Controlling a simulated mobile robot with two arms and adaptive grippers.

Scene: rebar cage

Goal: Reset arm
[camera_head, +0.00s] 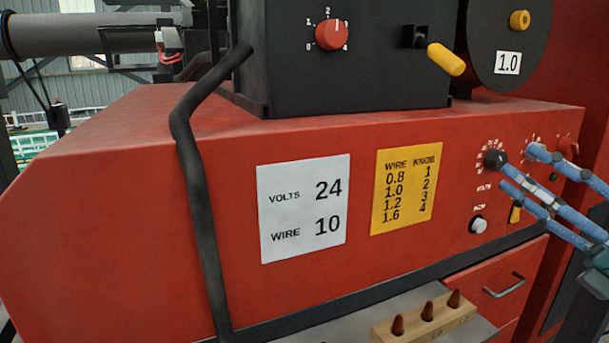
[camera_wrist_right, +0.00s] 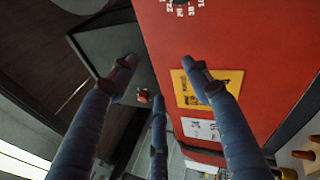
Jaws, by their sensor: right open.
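My right gripper (camera_head: 518,170) comes in from the right edge in the head view, with its blue fingers spread in front of the control panel of the red machine (camera_head: 120,215). It is open, and I see nothing held between the fingers. One fingertip appears close to the dark volts knob (camera_head: 494,160); I cannot tell whether they touch. In the right wrist view, the spread fingers of the right gripper (camera_wrist_right: 160,85) reach toward the machine's red face (camera_wrist_right: 245,35). My left gripper does not show.
A black box with a red selector knob (camera_head: 332,34) and yellow-handled crank (camera_head: 444,58) stands on the machine. A black cable (camera_head: 196,170) hangs down its front. Below are a wooden block (camera_head: 425,322) with copper-coloured tips and a drawer handle (camera_head: 503,287).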

